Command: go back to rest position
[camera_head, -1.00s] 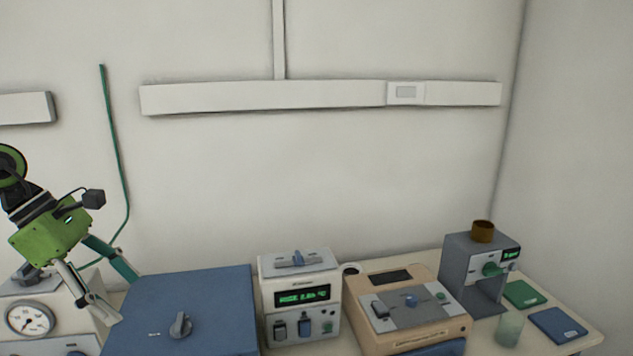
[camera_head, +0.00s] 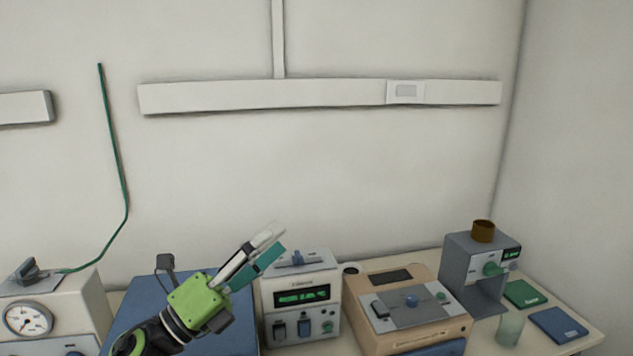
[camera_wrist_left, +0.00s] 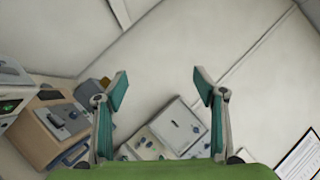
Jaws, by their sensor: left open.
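My left gripper (camera_head: 268,248) is green with grey and teal fingers. In the head view it points up and to the right, in front of the blue box (camera_head: 139,306) and just left of the white unit with a green display (camera_head: 302,296). In the left wrist view its two fingers (camera_wrist_left: 160,92) stand wide apart with nothing between them. My right gripper is in neither view.
A beige device (camera_head: 408,341) and a grey machine with a brown cup (camera_head: 483,232) stand to the right. A gauge unit (camera_head: 28,319) stands at the left, with a green cable (camera_head: 119,170) on the wall.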

